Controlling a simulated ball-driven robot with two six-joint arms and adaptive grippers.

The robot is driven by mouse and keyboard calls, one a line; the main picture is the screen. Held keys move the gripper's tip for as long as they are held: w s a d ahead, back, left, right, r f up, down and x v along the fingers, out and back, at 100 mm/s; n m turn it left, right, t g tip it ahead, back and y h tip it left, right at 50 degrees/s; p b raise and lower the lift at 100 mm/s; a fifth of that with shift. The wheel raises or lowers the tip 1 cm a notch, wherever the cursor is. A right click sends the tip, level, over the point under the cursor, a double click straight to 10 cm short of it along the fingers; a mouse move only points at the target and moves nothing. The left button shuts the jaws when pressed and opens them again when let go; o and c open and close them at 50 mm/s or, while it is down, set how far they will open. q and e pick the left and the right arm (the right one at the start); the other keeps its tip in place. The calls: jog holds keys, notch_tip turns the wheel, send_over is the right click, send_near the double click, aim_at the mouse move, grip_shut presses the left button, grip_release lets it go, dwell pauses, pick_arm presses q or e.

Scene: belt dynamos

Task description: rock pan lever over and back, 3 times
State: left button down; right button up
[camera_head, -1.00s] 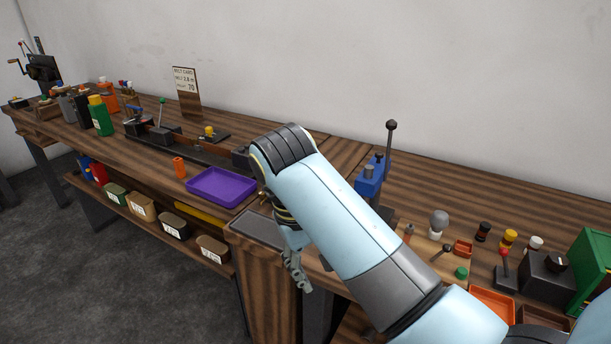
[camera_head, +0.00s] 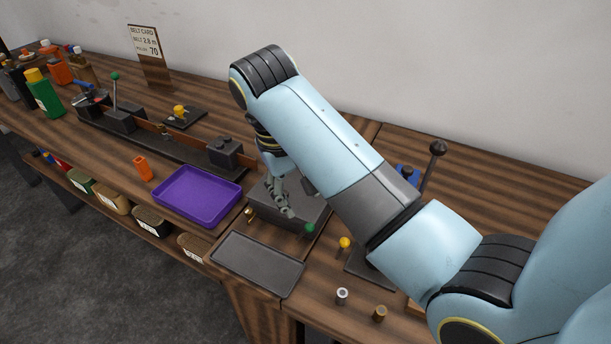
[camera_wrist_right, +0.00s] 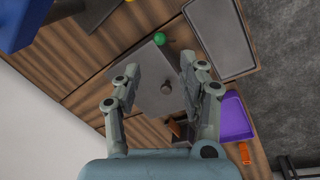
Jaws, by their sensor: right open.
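My right gripper (camera_head: 284,208) points down over a dark grey box (camera_head: 262,210) on the bench and is open. In the right wrist view its fingers (camera_wrist_right: 162,72) are spread, with the box (camera_wrist_right: 158,90) behind them and nothing held between them. A green ball knob (camera_head: 310,228) sits at the box's right front corner. It also shows in the right wrist view (camera_wrist_right: 159,39), beyond the fingers and apart from them. No label shows which handle is the pan lever; the knob's stem is hardly visible. My left gripper is out of view.
A flat grey tray (camera_head: 258,264) lies in front of the box, and a purple tray (camera_head: 197,195) to its left. A tall ball-topped lever (camera_head: 437,150) stands behind my right arm, with a yellow knob (camera_head: 344,242) nearer. A belt rig (camera_head: 150,130) runs to the left.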

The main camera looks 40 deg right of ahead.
aim_at(308, 224)
jog(key=f, duration=0.3)
jog(key=d+f, duration=0.1)
jog(key=f, duration=0.1)
jog(key=shift+s+f, duration=0.1)
jog(key=shift+s, duration=0.15)
jog(key=f, duration=0.1)
jog(key=f+p, duration=0.1)
jog(key=f, duration=0.1)
jog(key=shift+d+f, duration=0.1)
jog(key=shift+d, duration=0.25)
jog(key=shift+f, duration=0.25)
jog(key=shift+c, duration=0.9)
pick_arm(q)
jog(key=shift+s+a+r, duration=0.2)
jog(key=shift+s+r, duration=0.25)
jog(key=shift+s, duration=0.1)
pick_arm(e)
grip_shut()
